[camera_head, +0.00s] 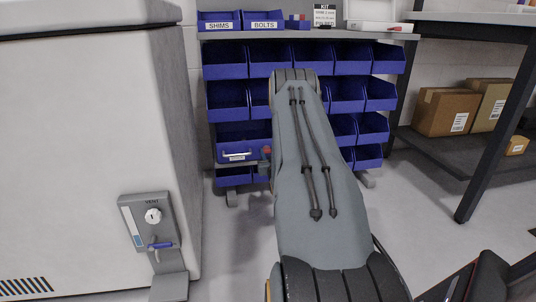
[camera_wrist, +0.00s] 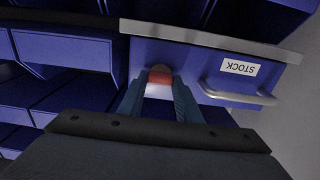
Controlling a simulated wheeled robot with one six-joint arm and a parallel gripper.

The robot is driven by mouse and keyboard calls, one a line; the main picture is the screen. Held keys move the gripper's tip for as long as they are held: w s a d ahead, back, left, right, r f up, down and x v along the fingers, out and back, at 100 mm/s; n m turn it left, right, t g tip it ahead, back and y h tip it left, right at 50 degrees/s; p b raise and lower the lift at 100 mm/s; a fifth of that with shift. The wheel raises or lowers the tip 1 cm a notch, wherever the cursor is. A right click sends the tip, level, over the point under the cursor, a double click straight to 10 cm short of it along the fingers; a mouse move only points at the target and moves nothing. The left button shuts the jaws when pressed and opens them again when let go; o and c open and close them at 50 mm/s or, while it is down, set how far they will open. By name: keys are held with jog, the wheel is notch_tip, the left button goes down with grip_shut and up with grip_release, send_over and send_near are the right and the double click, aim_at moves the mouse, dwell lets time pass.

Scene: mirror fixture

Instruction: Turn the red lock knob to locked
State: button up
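The red lock knob (camera_wrist: 160,76) is on the front of a blue drawer (camera_wrist: 236,86) labelled STOCK, which appears upside down in the wrist view. The knob has a pale part beside the red. My gripper's (camera_wrist: 161,90) two fingers reach to the drawer front, one on each side of the knob. Whether they touch or press it cannot be told. In the head view, the red knob (camera_head: 267,150) shows small at the left edge of my arm, right of the drawer's handle. My arm hides most of my gripper there. The knob's pointing direction is not clear.
Blue open bins (camera_head: 227,100) surround the drawer on the rack. A metal drawer handle (camera_wrist: 237,98) lies beside the knob. A white cabinet (camera_head: 90,150) with a vent control box (camera_head: 165,238) stands at left. A shelf with boxes (camera_head: 445,110) is at right.

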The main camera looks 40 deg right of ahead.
jog(key=shift+n, duration=0.3)
jog(key=n+p, duration=0.5)
jog(key=n, duration=0.3)
jog(key=shift+a, duration=0.1)
jog(key=n+p, duration=0.2)
jog(key=n, duration=0.2)
jog(key=shift+f, duration=0.1)
jog(key=n+p, duration=0.2)
jog(key=n, duration=0.3)
jog(key=shift+w+f, duration=0.1)
jog(key=shift+n, duration=0.3)
jog(key=o, duration=1)
